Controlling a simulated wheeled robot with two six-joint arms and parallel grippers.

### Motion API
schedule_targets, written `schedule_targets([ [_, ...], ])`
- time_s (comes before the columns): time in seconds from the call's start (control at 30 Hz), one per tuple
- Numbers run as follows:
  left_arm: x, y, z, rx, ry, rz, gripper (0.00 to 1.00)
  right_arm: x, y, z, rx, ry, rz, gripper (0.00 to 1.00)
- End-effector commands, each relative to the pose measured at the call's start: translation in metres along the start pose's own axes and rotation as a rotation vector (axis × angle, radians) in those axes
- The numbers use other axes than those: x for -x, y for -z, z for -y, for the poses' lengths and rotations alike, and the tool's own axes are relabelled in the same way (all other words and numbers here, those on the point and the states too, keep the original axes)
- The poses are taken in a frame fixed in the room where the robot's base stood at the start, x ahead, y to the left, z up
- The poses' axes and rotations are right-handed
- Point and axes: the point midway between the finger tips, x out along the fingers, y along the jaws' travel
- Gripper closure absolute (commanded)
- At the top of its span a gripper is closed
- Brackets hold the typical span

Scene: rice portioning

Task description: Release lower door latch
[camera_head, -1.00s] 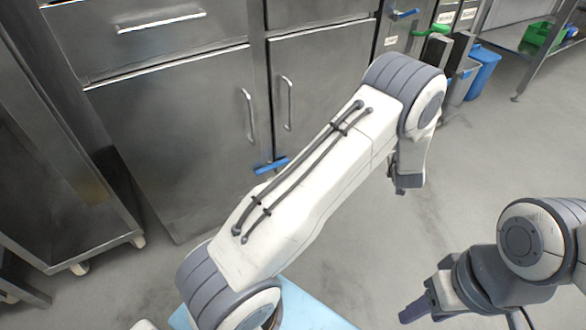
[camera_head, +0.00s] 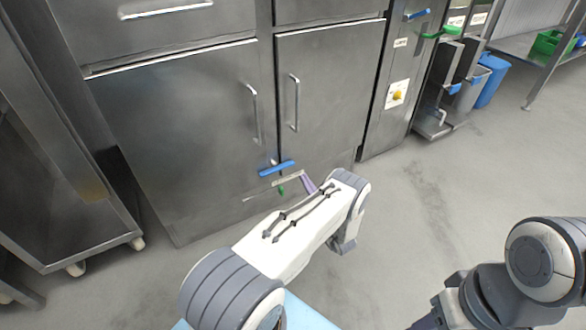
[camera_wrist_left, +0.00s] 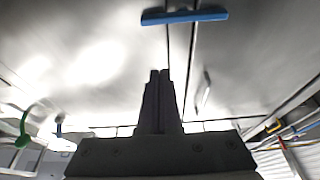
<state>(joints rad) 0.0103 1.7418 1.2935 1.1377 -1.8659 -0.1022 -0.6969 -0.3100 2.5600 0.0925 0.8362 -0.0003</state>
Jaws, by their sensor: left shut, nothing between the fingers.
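A blue latch bar (camera_head: 277,168) lies across the seam low between two steel cabinet doors. A small green piece (camera_head: 281,191) shows just below it. The blue bar also shows at the top of the left wrist view (camera_wrist_left: 185,16). My left gripper (camera_head: 307,184) is close to the doors, just right of and slightly below the bar, apart from it in the picture. In the left wrist view its fingers (camera_wrist_left: 158,74) are together and empty, pointing toward the door seam. My right gripper (camera_head: 428,322) is partly cut off at the bottom; its fingers cannot be made out.
The left door (camera_head: 185,130) and right door (camera_head: 330,95) look shut, each with a vertical handle. An open steel rack (camera_head: 125,232) on wheels stands at left. A panel with a yellow knob (camera_head: 397,95) is at right. The floor (camera_head: 420,205) at right is clear.

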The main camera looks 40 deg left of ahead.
Motion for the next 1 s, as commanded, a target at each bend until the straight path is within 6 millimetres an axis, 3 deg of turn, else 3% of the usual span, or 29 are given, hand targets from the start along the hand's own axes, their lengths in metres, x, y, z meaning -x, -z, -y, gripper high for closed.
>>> schedule_targets([
  [0.23, -0.024, -0.002, 0.001, 0.001, 0.004, 0.000, 1.00, -0.011, -0.001, -0.001, 0.000, 0.000, 0.000, 0.50],
  [0.6, -0.102, -0.004, 0.001, 0.002, 0.003, -0.001, 1.00, -0.046, -0.003, -0.003, 0.000, 0.000, 0.000, 0.50],
  [0.73, -0.091, -0.026, -0.001, -0.001, -0.003, 0.002, 1.00, -0.062, -0.003, -0.004, 0.000, 0.000, 0.000, 0.50],
  [1.0, -0.086, -0.038, -0.001, 0.000, -0.002, 0.002, 1.00, -0.072, -0.004, -0.005, 0.000, 0.000, 0.000, 0.50],
])
